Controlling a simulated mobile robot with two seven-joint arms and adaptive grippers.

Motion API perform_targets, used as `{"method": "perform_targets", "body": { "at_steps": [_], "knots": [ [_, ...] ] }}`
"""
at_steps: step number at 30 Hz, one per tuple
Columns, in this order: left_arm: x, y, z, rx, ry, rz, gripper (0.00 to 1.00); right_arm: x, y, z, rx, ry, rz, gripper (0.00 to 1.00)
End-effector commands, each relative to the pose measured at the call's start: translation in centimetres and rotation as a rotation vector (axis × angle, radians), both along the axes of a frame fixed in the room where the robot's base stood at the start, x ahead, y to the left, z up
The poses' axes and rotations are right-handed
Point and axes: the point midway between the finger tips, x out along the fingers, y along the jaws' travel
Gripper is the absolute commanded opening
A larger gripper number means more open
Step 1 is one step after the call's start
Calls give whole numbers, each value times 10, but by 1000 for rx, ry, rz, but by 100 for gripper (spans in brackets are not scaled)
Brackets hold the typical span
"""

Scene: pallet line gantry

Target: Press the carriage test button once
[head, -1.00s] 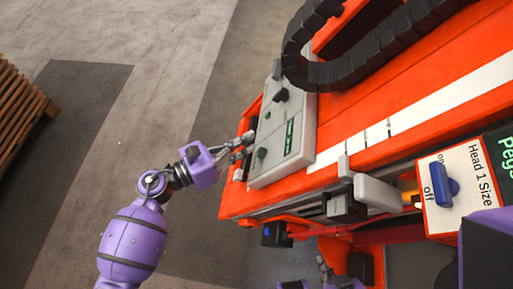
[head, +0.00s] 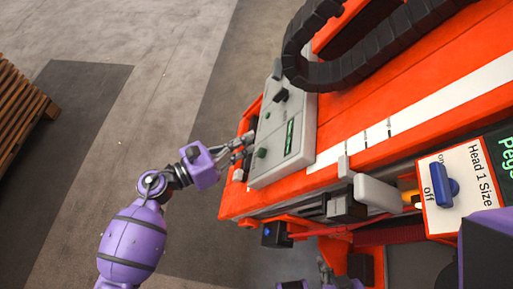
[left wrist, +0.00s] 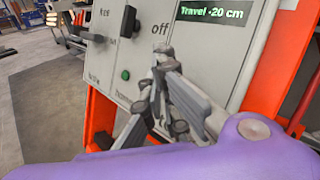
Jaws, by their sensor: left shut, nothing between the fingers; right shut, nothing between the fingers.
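The grey control box (head: 300,152) sits on the orange machine's near left end. It has a round green button (head: 262,153), which also shows in the left wrist view (left wrist: 125,75); its small label is unreadable. My left gripper (head: 248,141) is shut and empty at the box's left edge, close to the green button. In the left wrist view its fingertips (left wrist: 163,55) are in front of the panel, right of the button; I cannot tell whether they touch the panel. My right gripper (head: 323,266) is partly visible at the bottom edge, shut and empty.
Black switches (left wrist: 130,20) and a green display reading "Travel -20 cm" (left wrist: 208,13) are on the same panel. A black cable chain (head: 375,45) arches above the box. A blue switch (head: 440,186) sits on the "Head 1 Size" panel.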

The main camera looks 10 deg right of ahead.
Motion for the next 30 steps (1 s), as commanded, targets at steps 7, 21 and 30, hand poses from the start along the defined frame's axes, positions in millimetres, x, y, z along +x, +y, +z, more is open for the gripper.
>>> {"method": "perform_targets", "body": {
  "at_steps": [7, 21, 30],
  "knots": [
    [-2, -6, -4, 0, 0, -1, 0, -2, 0, -5, 0, 4, 0, 0],
    [-3, -8, -4, 0, 0, -1, 0, -2, 0, -5, 0, 5, 0, 0],
    [-3, -11, -6, 0, 0, -1, 0, -3, 0, -6, 0, 6, 0, 0]
  ]
}}
